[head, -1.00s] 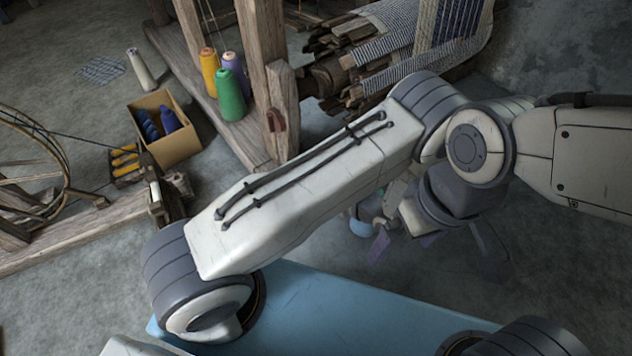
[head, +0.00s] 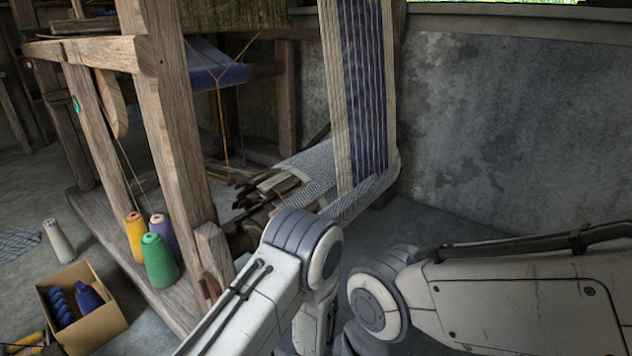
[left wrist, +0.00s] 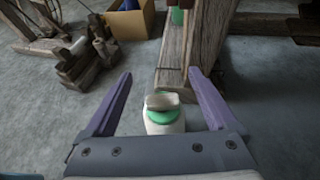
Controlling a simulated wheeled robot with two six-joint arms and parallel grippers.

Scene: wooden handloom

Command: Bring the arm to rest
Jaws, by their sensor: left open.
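My left arm crosses the lower middle of the head view, but its gripper is out of that view. In the left wrist view my left gripper (left wrist: 155,105) has its two purple fingers spread wide. A white and green object (left wrist: 164,115) shows between the fingers near the gripper's base; I cannot tell what it is. Bare grey floor and the foot of a wooden post lie beyond the fingers. My right gripper is not in view.
The wooden loom frame (head: 165,130) stands at left centre, with striped cloth (head: 362,90) hanging from it. Yellow (head: 136,238), green (head: 159,260) and purple (head: 165,238) cones stand on its base beam. A cardboard box (head: 98,325) sits on the floor. Open floor lies along the right wall.

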